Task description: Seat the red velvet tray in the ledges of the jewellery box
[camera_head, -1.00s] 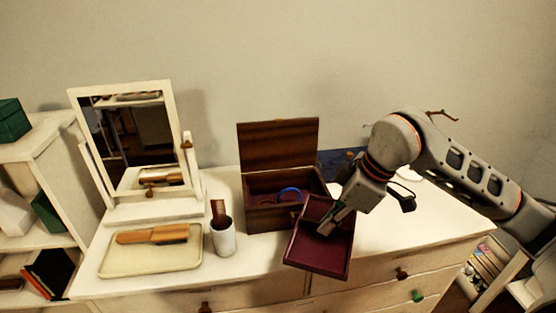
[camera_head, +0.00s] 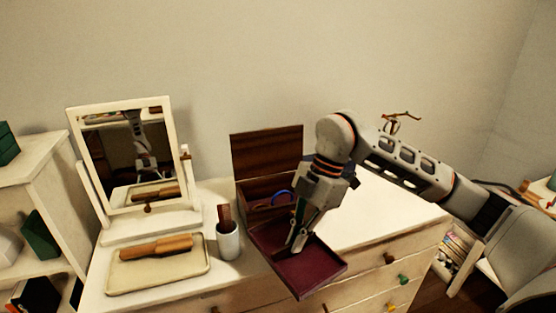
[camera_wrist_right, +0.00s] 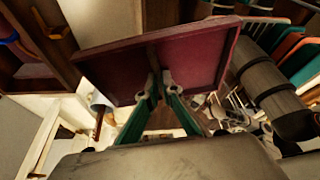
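The red velvet tray (camera_head: 315,270) is a shallow dark red square with a low rim, in front of the jewellery box. My right gripper (camera_head: 296,246) reaches down into it. In the right wrist view its green-sided fingers (camera_wrist_right: 158,82) close in on a thin bar at the middle of the tray (camera_wrist_right: 205,58) and appear to grip it. The tray hangs tilted, apart from the dresser top as far as I can tell. The wooden jewellery box (camera_head: 255,193) stands behind with its lid up. Its front is partly hidden by tray and gripper. My left gripper is not in view.
Inside the box is a blue ring-shaped item (camera_head: 283,197). A white cup (camera_head: 228,243) with a brown comb stands left of the tray. A cream tray (camera_head: 200,262) with a brush and a mirror (camera_head: 126,155) are further left. The dresser top (camera_head: 385,215) is clear at right.

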